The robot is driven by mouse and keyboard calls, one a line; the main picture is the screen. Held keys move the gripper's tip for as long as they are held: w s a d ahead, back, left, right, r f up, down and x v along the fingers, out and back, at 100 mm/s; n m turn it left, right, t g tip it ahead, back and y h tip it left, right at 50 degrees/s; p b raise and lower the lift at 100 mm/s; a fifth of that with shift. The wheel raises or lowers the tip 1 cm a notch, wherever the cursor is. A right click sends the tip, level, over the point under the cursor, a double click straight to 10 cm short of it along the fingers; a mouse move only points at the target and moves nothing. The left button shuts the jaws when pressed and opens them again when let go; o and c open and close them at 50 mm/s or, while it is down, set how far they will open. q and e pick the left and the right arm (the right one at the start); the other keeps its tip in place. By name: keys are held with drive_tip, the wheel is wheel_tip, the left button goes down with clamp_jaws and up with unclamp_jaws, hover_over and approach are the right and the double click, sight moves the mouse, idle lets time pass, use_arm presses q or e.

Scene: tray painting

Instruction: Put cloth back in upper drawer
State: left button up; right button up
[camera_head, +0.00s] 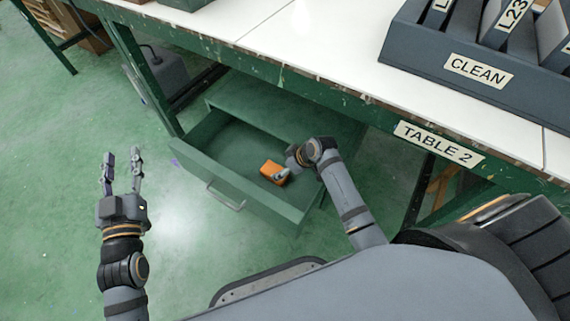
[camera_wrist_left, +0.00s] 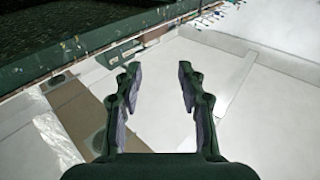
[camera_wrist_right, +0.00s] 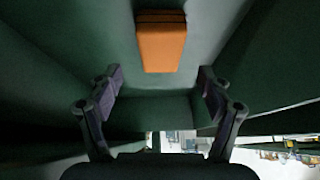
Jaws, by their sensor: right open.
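The orange folded cloth (camera_head: 273,171) lies inside the open green upper drawer (camera_head: 213,174) under the table. In the right wrist view the cloth (camera_wrist_right: 161,42) rests on the drawer floor, ahead of the fingertips and apart from them. My right gripper (camera_head: 283,174) is in the drawer beside the cloth; its fingers are partly hidden in the head view. In its wrist view the right gripper (camera_wrist_right: 160,85) is open and empty. My left gripper (camera_head: 122,160) is open and empty, over the floor left of the drawer. It also shows open in the left wrist view (camera_wrist_left: 158,75).
The drawer handle (camera_head: 226,196) is on the drawer's front. The white table top (camera_head: 330,60) is above, with a "TABLE 2" label (camera_head: 438,145) on its edge. A dark rack marked "CLEAN" (camera_head: 477,70) stands on it. Green floor (camera_head: 50,150) at the left is clear.

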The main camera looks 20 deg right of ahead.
use_arm(q)
drive_tip(key=shift+g, duration=0.9)
drive_tip(key=f, duration=0.4)
drive_tip(key=shift+s+f, duration=0.2)
